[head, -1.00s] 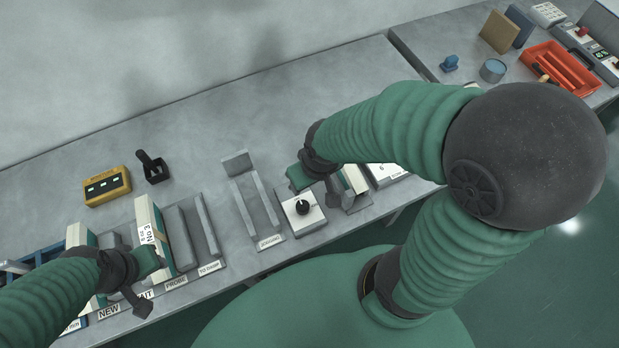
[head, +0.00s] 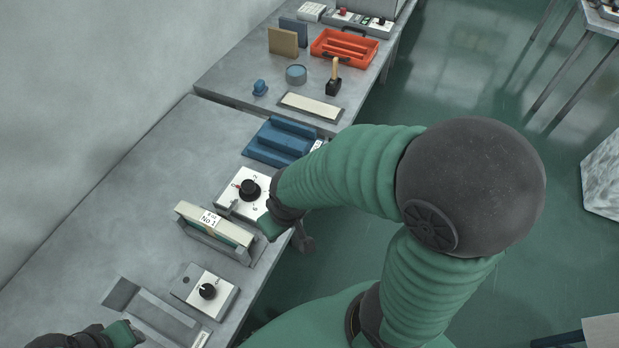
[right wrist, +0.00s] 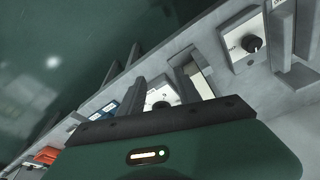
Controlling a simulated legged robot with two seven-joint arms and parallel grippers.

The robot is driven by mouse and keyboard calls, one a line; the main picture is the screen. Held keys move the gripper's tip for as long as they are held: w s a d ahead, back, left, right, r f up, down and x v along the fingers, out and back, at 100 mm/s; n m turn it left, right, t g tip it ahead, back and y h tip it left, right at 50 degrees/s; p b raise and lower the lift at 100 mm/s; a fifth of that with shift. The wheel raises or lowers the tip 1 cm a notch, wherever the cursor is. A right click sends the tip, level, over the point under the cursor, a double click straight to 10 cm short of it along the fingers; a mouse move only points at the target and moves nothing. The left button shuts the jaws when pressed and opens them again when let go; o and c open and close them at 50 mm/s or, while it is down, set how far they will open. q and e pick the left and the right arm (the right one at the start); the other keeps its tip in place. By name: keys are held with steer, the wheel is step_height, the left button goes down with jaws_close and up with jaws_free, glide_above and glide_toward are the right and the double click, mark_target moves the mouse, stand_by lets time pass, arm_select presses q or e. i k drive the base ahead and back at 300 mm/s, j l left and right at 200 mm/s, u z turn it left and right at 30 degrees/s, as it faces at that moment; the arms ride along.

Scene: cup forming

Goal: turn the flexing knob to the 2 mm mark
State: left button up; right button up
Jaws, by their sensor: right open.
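A black knob (head: 250,190) sits on a white square dial plate (head: 262,211) with digits around it, including 2 at the top. A small red mark shows at the knob's left near a digit. My right gripper (head: 284,232) is beside the near right edge of this plate, apart from the knob, and open. In the right wrist view the dial (right wrist: 160,97) is partly hidden behind my gripper's body. A second, smaller black knob (head: 208,291) stands on another white plate nearer me. My left gripper (head: 135,335) is at the bottom left edge, its jaws unclear.
A holder (head: 238,250) with a beige block labelled No 1 stands between the two dials. A blue ridged fixture (head: 275,147) lies beyond the large dial. A red tray (head: 345,47) and stamp (head: 334,82) are on the far table. The bench's left side is clear.

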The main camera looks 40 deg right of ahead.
mark_target(250, 191)
steer(key=z, duration=0.7)
